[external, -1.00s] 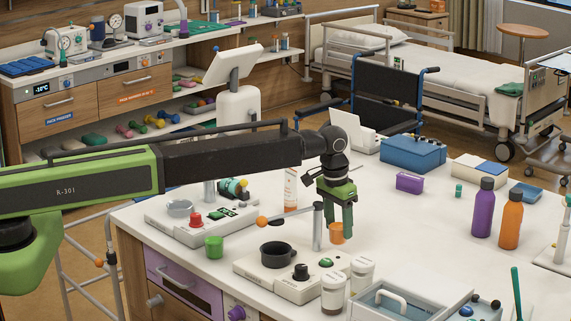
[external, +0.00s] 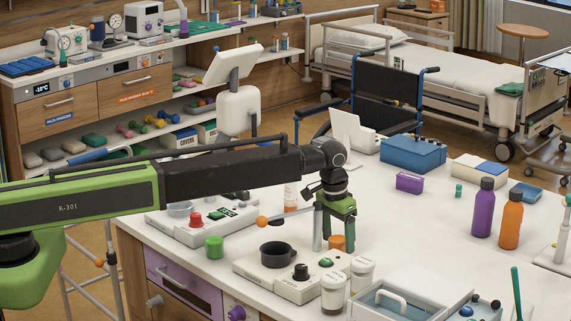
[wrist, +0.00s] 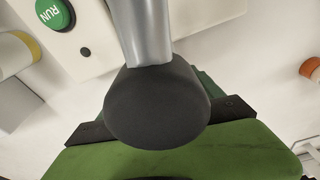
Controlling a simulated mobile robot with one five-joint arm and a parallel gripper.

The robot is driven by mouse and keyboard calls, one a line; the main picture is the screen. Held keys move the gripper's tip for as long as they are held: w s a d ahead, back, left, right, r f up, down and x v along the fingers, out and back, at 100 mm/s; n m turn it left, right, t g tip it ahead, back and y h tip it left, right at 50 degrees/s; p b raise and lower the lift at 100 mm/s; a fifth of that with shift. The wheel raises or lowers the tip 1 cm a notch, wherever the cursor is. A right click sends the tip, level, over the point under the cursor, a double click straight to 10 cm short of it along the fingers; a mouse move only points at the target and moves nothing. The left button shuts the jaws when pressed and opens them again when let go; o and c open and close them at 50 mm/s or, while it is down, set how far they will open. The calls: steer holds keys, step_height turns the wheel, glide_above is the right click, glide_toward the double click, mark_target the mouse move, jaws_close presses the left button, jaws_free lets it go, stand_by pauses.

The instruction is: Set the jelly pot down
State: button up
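A small orange pot (external: 336,243), which I take as the jelly pot, is between the green fingers of my gripper (external: 338,240). The fingers point straight down and appear shut on it. The pot looks upright and low over the white table (external: 420,235); I cannot tell whether its base touches. A grey post stands just left of the gripper. In the wrist view a black rounded part and the green gripper body fill the middle and bottom, and the pot cannot be made out.
A console (external: 290,275) with a black ring cup and the grey post (external: 318,228) stands close by at front left. Two white-lidded jars (external: 333,293) stand in front. A green pot (external: 213,246) is left. Purple (external: 483,208) and orange (external: 511,220) bottles stand right, with clear table between.

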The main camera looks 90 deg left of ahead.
mark_target(334, 238)
step_height(334, 238, up, 13)
steer(key=s+p, duration=0.1)
steer(key=p, duration=1.1)
steer(key=shift+d+f, duration=0.2)
steer(key=shift+d, duration=0.25)
steer(key=shift+s+f, duration=0.1)
steer(key=shift+f, duration=0.05)
steer(key=c, duration=0.3)
